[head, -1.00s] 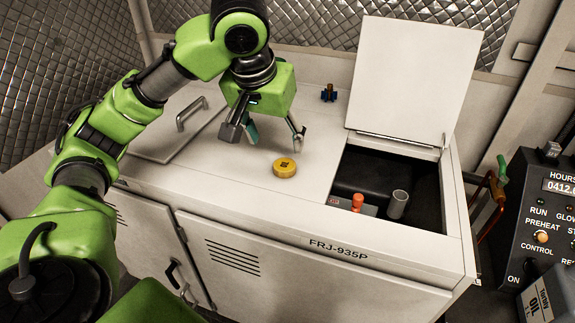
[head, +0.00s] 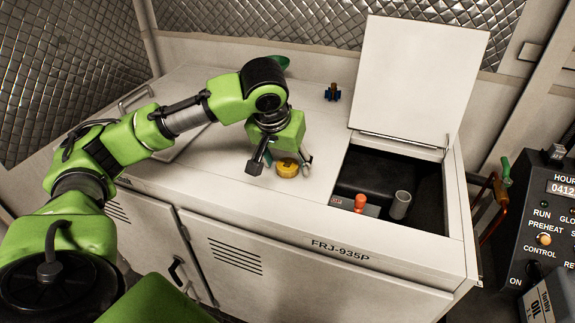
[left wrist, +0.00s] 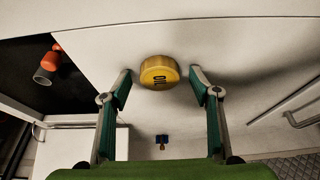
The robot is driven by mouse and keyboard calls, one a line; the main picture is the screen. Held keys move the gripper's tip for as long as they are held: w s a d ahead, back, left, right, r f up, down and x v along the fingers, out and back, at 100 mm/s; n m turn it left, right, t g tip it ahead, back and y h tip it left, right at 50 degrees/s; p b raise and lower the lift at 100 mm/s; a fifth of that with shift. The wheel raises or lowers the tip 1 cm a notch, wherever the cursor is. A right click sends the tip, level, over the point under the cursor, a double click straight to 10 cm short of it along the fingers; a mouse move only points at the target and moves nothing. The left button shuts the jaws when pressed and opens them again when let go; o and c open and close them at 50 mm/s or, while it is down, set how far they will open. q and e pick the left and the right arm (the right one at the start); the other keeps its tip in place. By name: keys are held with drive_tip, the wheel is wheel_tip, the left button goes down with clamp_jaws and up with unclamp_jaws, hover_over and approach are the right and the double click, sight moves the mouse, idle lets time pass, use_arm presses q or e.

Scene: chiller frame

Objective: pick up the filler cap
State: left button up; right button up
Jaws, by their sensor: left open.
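The filler cap (head: 287,168) is a round yellow disc with a dark label, lying on the white top of the chiller cabinet, left of the open hatch. My left gripper (head: 282,163) is over it, pointing down, and partly covers it in the head view. In the left wrist view the cap (left wrist: 159,72) sits centred between the tips of the open left gripper (left wrist: 160,75), slightly beyond them. I see gaps between the cap and both fingers. My right gripper is not in view.
The white lid (head: 420,75) stands open behind a dark hatch (head: 385,170) holding an orange-topped part (head: 360,203) and a grey tube (head: 400,205). A blue fitting (head: 332,92) stands behind. A control box (head: 540,225) is at right.

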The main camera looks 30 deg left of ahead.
use_arm(q)
drive_tip(key=c, duration=1.1)
drive_tip(key=shift+o, duration=0.2)
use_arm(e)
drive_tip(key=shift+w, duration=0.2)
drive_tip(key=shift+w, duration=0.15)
use_arm(q)
drive_tip(key=shift+r, duration=0.1)
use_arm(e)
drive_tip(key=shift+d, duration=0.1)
